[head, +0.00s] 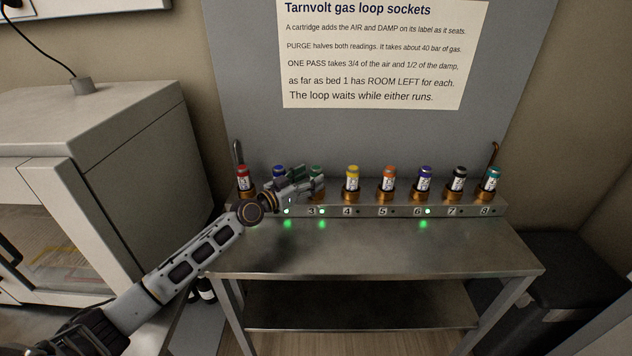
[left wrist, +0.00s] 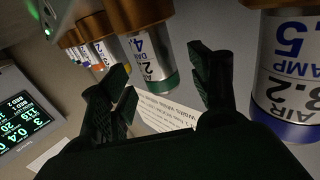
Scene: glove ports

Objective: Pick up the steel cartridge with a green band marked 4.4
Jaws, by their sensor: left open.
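The green-banded steel cartridge (head: 316,169) stands upright in socket 3 of the bench rail, partly hidden by my left gripper (head: 306,181). In the left wrist view the green-banded cartridge (left wrist: 152,58) shows between the two spread fingers, near their tips, with space on both sides. Its label is partly cut off; a 2 and a 4 can be read, but not the full number. My left gripper (left wrist: 163,92) is open and empty. My right gripper is not in view.
A blue-banded cartridge (head: 279,172) stands close by on the left; it is large in the left wrist view (left wrist: 290,65). Red (head: 243,174), yellow (head: 352,175) and several other cartridges stand in the rail (head: 400,211). The bench top (head: 380,245) is clear.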

